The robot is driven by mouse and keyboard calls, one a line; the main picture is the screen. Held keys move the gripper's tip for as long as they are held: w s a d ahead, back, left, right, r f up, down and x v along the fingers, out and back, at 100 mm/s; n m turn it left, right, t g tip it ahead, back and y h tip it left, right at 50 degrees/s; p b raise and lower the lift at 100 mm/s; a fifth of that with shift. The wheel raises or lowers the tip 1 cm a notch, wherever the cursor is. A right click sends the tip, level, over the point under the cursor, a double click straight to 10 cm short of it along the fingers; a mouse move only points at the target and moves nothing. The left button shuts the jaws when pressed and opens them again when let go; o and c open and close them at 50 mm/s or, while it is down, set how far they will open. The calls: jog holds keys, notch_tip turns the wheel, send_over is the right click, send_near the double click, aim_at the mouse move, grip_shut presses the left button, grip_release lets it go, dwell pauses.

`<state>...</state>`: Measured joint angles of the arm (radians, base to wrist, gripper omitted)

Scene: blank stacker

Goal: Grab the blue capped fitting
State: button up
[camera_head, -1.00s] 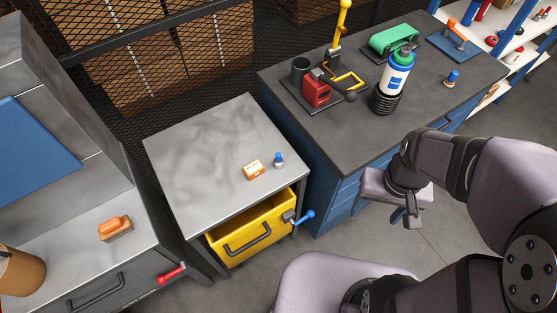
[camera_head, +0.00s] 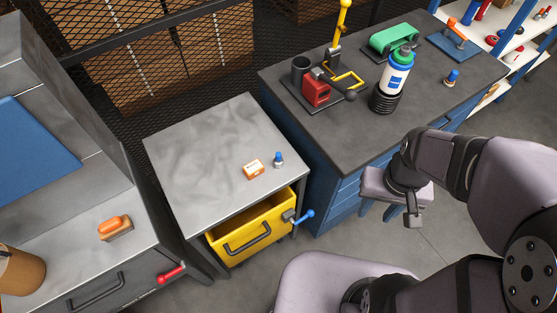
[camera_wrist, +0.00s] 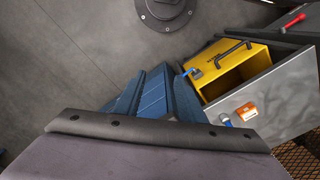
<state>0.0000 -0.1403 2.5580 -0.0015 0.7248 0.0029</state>
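A small fitting with a blue cap and a metallic body (camera_head: 278,160) stands upright on the grey cabinet top (camera_head: 215,140), just right of a small orange and white box (camera_head: 253,169). In the wrist view the blue cap (camera_wrist: 226,119) shows beside the box (camera_wrist: 247,111). Another small blue-capped piece with an orange-brown body (camera_head: 452,78) stands on the dark workbench. My gripper (camera_head: 412,220) is at the hanging end of my arm, in front of the workbench and well to the right of the cabinet fitting.
A yellow drawer (camera_head: 248,241) stands open below the cabinet top, with a blue-handled lever (camera_head: 302,218) at its right corner. The dark workbench (camera_head: 345,140) holds a red device, a blue and white bottle and a green-topped tool. Most of the cabinet top is clear.

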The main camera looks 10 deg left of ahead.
notch_tip(320, 180, up, 5)
jog(key=w+a+t+y+b, duration=0.2)
jog(key=w+a+t+b, duration=0.15)
jog(key=w+a, duration=0.45)
jog(key=w+a+f+n+t+y+b, duration=0.1)
jog(key=w+a+t+b, duration=0.3)
jog(key=a, duration=0.8)
jog(key=w+a+t+y+b, duration=0.2)
jog(key=w+a+t, duration=0.3)
jog(key=a, duration=0.5)
jog(key=s+d+m+t+h+b, duration=0.2)
jog(key=s+t+h+b, duration=0.45)
jog(key=s, duration=0.45)
jog(key=g+p, duration=0.1)
send_near(277, 159)
jog(key=shift+w+d+r+p, duration=0.15)
jog(key=shift+w+p, duration=0.5)
jog(key=shift+w, duration=1.05)
jog(key=shift+w+d+p, duration=0.15)
jog(key=shift+w+p, duration=0.45)
jog(key=shift+w, duration=1.15)
jog(key=shift+w+d+f+p, duration=0.1)
jog(key=shift+w+p, duration=0.25)
jog(key=shift+w, duration=0.65)
jog(key=shift+w+d+f+p, duration=0.1)
jog(key=shift+w+p, duration=0.2)
jog(key=shift+w, duration=0.7)
grip_shut()
